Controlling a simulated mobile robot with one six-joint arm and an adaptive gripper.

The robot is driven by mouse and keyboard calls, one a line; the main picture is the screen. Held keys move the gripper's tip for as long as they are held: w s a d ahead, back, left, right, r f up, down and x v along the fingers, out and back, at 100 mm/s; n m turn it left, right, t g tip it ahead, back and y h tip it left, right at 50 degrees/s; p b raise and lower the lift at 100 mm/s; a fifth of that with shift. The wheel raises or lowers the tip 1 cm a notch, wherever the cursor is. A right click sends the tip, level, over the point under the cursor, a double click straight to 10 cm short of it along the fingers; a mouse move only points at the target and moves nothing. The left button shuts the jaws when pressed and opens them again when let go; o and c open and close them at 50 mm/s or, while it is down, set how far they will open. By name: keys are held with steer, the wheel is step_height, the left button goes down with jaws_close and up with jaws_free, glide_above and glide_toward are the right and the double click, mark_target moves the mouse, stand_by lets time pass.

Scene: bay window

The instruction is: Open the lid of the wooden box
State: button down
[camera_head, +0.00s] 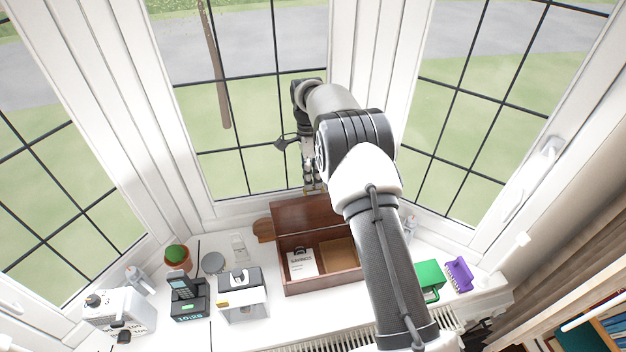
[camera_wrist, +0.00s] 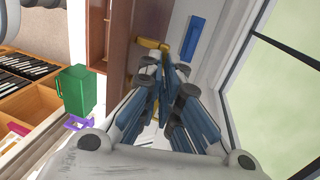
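The wooden box (camera_head: 322,286) is dark reddish brown and stands on the white sill in the head view. Its lid (camera_head: 300,215) is raised at the back, so the inside shows, with a white card (camera_head: 302,263) and a brown panel in it. In the wrist view the box (camera_wrist: 98,30) shows at the upper left, with the lid (camera_wrist: 148,22) beside it. My gripper (camera_head: 314,188) points down at the lid's upper edge, on the window side. Its fingers (camera_wrist: 166,72) are close together in the wrist view; whether they touch the lid or each other is unclear.
Left of the box are a grey-and-white device (camera_head: 242,300), a phone on its dock (camera_head: 188,297), a potted cactus (camera_head: 177,257) and a white machine (camera_head: 118,312). Right are a green box (camera_head: 429,277) and a purple item (camera_head: 459,275). Window panes stand close behind my gripper.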

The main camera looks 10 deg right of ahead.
steer(key=shift+s+f+g, duration=0.15)
steer(key=shift+s+f, duration=0.2)
steer(key=shift+f, duration=0.25)
steer(key=shift+s+f+g, duration=0.15)
steer(key=shift+s+f, duration=0.2)
steer(key=shift+f, duration=0.2)
steer(key=c, duration=1.7)
jaws_free()
steer(key=shift+w, duration=0.15)
step_height(320, 180, up, 10)
steer(key=shift+f, duration=0.15)
steer(key=shift+r, duration=0.35)
